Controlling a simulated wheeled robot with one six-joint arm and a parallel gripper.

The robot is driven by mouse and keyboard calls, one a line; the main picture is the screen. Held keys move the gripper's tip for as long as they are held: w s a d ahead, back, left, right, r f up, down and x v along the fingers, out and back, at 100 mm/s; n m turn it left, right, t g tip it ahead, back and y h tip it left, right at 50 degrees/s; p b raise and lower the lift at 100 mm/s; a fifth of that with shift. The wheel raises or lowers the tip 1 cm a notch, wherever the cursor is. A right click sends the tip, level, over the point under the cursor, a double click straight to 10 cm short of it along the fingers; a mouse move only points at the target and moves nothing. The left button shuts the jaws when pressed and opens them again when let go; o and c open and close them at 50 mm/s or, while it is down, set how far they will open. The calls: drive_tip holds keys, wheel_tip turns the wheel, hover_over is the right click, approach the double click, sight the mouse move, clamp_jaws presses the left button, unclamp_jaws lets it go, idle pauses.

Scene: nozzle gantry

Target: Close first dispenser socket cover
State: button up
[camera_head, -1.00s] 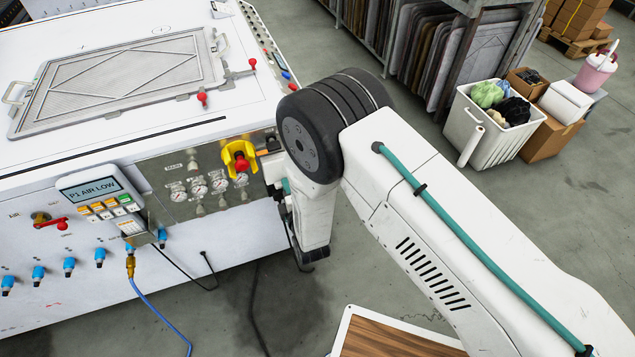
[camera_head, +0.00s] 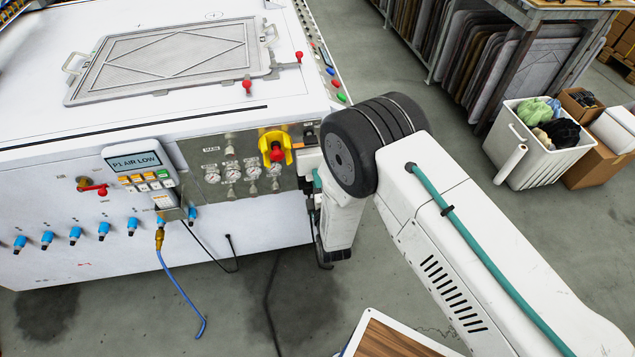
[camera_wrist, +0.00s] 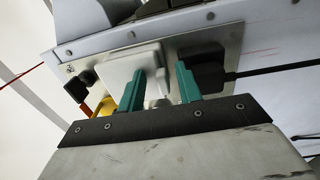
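In the wrist view a metal socket plate (camera_wrist: 222,48) is fixed to the machine's side. A white box-like part (camera_wrist: 118,68), perhaps the socket cover, sits on it; I cannot tell whether it is open or closed. My gripper (camera_wrist: 160,69) points at the plate with two teal fingers spread apart. The left finger overlaps the white part in the picture; contact is unclear. The right finger stands beside a black plug (camera_wrist: 208,76). In the head view my arm hides most of the gripper and socket; only a bit of teal shows beside the machine's corner.
The white machine (camera_head: 110,250) carries a panel reading "P1 AIR LOW" (camera_head: 134,161), gauges and a yellow-and-red switch (camera_head: 276,148). A blue hose (camera_head: 180,290) and dark cables hang from its side. A bin (camera_head: 530,160) stands at right. Floor between is clear.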

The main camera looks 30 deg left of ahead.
drive_tip(key=v, duration=0.7)
drive_tip(key=shift+s+d, duration=0.25)
drive_tip(key=shift+s, duration=0.05)
idle(0.4)
